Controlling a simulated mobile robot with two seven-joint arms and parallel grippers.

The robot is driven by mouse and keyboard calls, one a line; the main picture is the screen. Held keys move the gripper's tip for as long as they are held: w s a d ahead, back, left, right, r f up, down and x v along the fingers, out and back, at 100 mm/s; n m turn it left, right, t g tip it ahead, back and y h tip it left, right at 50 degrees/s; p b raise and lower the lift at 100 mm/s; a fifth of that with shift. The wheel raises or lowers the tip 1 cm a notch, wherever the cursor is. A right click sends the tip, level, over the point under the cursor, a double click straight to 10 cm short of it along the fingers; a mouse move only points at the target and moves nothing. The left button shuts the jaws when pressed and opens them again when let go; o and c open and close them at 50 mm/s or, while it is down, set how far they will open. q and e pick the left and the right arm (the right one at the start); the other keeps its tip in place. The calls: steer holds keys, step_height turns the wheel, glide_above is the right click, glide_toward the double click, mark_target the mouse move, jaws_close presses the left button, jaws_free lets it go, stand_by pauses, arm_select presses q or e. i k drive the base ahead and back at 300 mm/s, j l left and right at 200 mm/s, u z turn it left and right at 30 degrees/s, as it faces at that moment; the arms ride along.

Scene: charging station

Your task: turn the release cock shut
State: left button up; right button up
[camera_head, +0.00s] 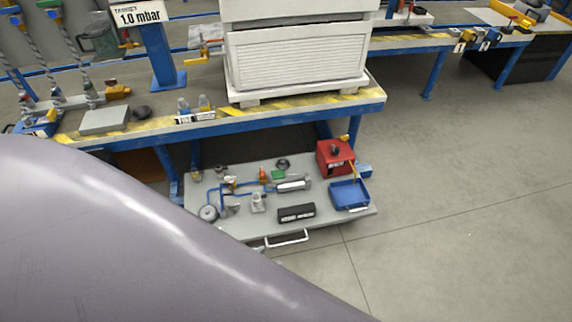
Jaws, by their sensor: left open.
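My left arm (130,240) comes in from the left as a large, smooth purple-grey shape, very close to the camera. It fills the lower left. My left gripper is open, but I cannot make out its fingertips against this shape. I cannot surely identify the release cock. Small fittings with blue tubing (222,187) lie on a low grey board (345,215) below the bench, among them an orange-red piece (264,174) and a round gauge-like part (208,213). A yellow-handled part (197,60) stands on the bench. My right gripper does not show.
The blue-edged bench (290,113) carries a white slatted box (297,60) and a sign reading 1.0 mbar (138,14). A red box (335,157), blue tray (350,195) and black block (296,213) are on the low board. Floor (470,200) at the right is clear.

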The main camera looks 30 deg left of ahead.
mark_target(262, 174)
steer(key=i+j+z, duration=0.1)
steer(key=j+z, duration=0.4)
steer(key=j, duration=0.2)
steer(key=i+j, duration=0.1)
steer(key=j, duration=0.45)
steer(key=j+z, duration=0.15)
steer(key=j, duration=0.4)
steer(key=i, duration=0.05)
